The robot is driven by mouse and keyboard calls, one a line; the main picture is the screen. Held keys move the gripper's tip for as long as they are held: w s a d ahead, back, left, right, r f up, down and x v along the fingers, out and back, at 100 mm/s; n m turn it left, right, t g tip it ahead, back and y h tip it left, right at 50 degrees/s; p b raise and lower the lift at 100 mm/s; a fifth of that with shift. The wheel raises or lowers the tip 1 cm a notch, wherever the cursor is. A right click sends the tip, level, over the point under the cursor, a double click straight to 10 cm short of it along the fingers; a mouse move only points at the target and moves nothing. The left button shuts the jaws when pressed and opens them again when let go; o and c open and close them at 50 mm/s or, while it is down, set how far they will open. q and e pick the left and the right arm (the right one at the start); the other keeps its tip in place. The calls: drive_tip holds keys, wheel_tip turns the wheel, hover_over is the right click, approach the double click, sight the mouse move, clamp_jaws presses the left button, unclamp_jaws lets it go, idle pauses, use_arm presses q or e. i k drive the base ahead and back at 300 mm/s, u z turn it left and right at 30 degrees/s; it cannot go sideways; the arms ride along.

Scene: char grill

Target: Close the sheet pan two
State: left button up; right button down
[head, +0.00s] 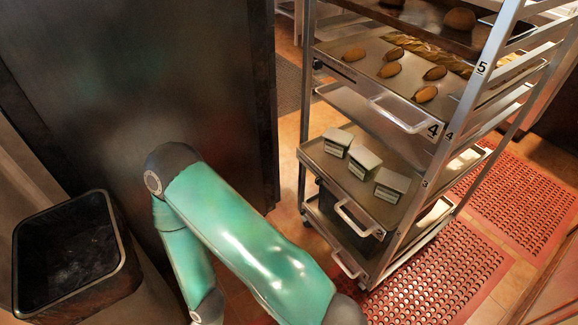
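A metal sheet pan (318,153) sits low in the wheeled rack in the head view and carries several white-and-green boxes (364,160). Its front edge has a pull handle (356,219) and what looks like a 2 beside it. The pan's front reaches to about the front posts or a little past them; how far out it is I cannot tell exactly. A green arm of mine crosses the lower middle, to the left of and below the pan. Its hand end is cut off at the bottom edge. Neither gripper is in view.
A lower handle (346,264) shows beneath. A dark bin (60,262) stands left, by a dark panel (140,75). Red mats (455,270) lie right.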

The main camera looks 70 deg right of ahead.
sight(379, 217)
drive_tip(key=z, duration=0.35)
drive_tip(key=k, duration=0.6)
drive_tip(key=z, duration=1)
drive_tip(key=i, duration=0.4)
drive_tip(key=z, duration=0.1)
